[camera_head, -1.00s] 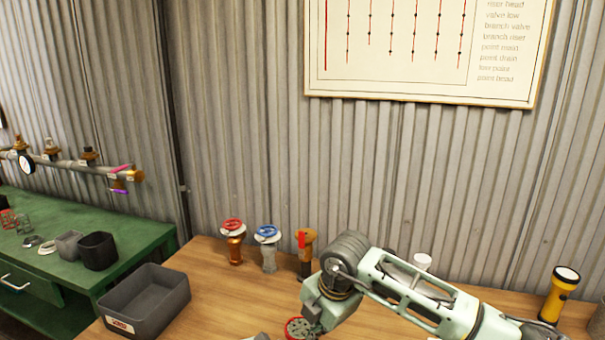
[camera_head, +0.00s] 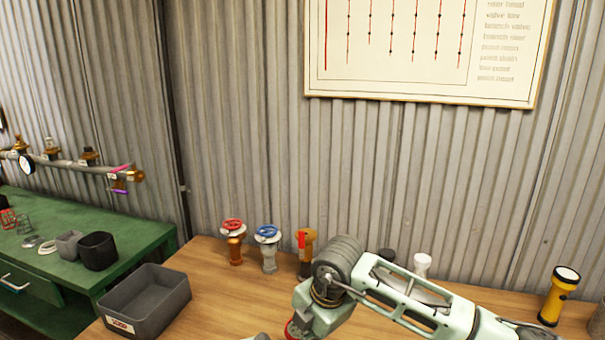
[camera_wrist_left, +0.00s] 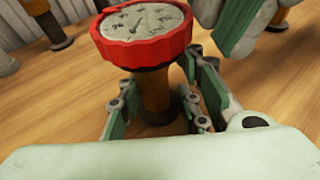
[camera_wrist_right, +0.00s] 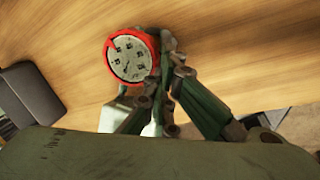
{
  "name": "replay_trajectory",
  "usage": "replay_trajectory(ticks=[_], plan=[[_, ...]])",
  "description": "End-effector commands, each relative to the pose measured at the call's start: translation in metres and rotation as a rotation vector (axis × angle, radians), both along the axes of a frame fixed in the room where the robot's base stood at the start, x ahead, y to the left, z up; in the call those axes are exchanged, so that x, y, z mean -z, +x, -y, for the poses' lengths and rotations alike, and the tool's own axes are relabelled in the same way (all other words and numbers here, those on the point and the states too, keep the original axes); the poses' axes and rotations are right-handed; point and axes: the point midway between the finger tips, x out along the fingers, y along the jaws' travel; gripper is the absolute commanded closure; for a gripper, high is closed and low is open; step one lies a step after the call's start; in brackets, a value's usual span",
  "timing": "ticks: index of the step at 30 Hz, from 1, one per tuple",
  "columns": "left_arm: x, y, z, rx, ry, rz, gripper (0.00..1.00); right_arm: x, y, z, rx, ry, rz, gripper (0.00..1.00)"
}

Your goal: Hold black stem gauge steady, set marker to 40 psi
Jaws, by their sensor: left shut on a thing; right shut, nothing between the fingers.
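The gauge has a red toothed ring (camera_wrist_left: 145,38) around a pale marked dial (camera_wrist_left: 143,20) and stands upright on a brown stem with black bands (camera_wrist_left: 155,92). My left gripper (camera_wrist_left: 155,115) is shut on the stem below the ring. My right gripper (camera_wrist_right: 168,48) is shut and empty, its fingertips close against the ring's edge; I cannot tell whether they touch. It also shows in the left wrist view (camera_wrist_left: 232,28). The dial also shows in the right wrist view (camera_wrist_right: 129,58), its numbers too small to read. In the head view my right arm hides nearly all of the gauge.
A red-wheeled valve (camera_head: 234,240), a blue-wheeled valve (camera_head: 268,248) and a red-handled brass fitting (camera_head: 306,250) stand behind on the wooden table. A grey bin (camera_head: 145,300) is left, a yellow flashlight (camera_head: 559,296) right. A green bench (camera_head: 140,245) stands far left.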

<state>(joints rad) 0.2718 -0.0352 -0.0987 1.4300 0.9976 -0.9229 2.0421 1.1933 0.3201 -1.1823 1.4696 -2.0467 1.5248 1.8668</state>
Motion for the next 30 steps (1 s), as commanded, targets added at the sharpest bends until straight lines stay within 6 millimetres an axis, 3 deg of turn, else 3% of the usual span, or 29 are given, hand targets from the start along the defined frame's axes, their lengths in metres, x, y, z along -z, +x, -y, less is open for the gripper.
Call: replay_trajectory(ticks=[6, 21, 30], plan=[[0.001, -0.001, 0.001, 0.003, 0.0, -0.001, 1.0, 0.002, -0.007, 0.003, -0.002, -0.001, -0.007, 1.0], [0.001, 0.0, 0.0, 0.001, 0.001, -0.002, 1.0, -0.054, -0.006, 0.003, 0.0, 0.0, 0.0, 1.0], [0.001, 0.0, 0.0, 0.0, 0.002, -0.001, 1.0, -0.059, -0.006, 0.004, 0.0, -0.001, -0.002, 1.0]])
